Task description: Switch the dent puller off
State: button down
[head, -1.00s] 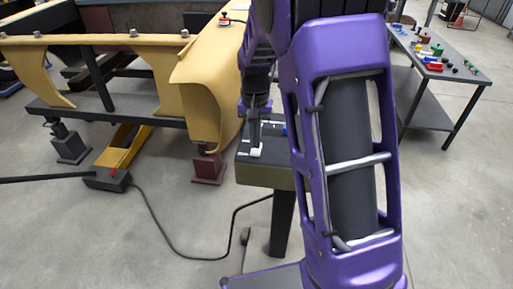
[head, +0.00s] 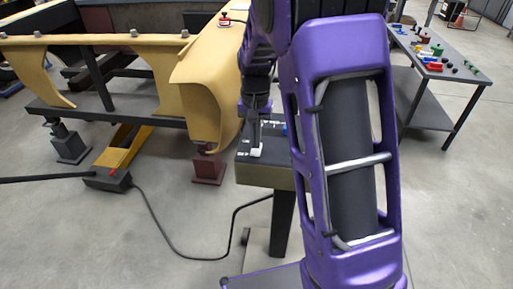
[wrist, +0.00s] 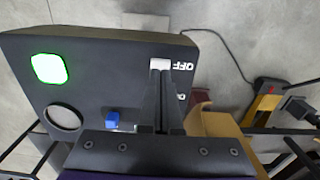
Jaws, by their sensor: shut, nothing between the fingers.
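A dark control box (head: 262,175) with an "OFF" label stands on a post in the head view. In the wrist view the box (wrist: 100,60) shows a lit green light (wrist: 50,68), a round dial or hole (wrist: 63,117) and a blue part (wrist: 112,117). A small white part, probably the switch lever (wrist: 160,64), is beside the "OFF" lettering; the head view shows it too (head: 257,152). My gripper (wrist: 160,78) is shut and empty, its tips at the white part, seemingly touching it. My fingers hide part of the box face.
A yellow body panel (head: 195,85) on a frame stands left of the box, close to my arm. A black cable (head: 180,250) lies on the floor. A table with small coloured parts (head: 440,65) is at right.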

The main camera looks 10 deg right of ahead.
aim_at(255, 151)
jog(key=shift+f+b, duration=0.6)
jog(key=shift+f, duration=0.35)
dwell(0.5)
jog(key=shift+r, duration=0.1)
jog(key=shift+r+p, duration=2.65)
jog(key=shift+r, duration=0.75)
